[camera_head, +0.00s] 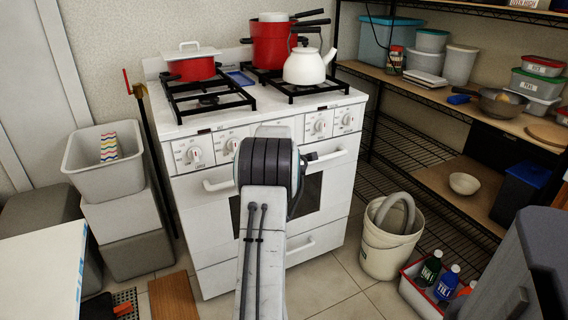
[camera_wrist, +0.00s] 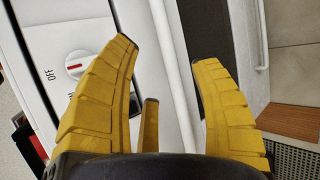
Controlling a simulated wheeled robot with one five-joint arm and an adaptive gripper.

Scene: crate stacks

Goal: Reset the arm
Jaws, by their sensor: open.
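My gripper (camera_wrist: 165,60) shows in the wrist view as two yellow ridged fingers, spread apart with nothing between them. Behind the fingers are the white stove front, a handle bar and a dark oven window. In the head view my arm reaches forward to the white stove (camera_head: 232,165), and its dark wrist joint covers part of the stove front. The fingers are hidden behind the arm in that view.
A red pot (camera_head: 192,68) and a white kettle (camera_head: 308,66) stand on the stove. Crates (camera_head: 105,162) are stacked at the left. A cream bucket (camera_head: 388,248) and a bottle crate (camera_head: 420,296) stand on the floor at the right, near shelves (camera_head: 405,82).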

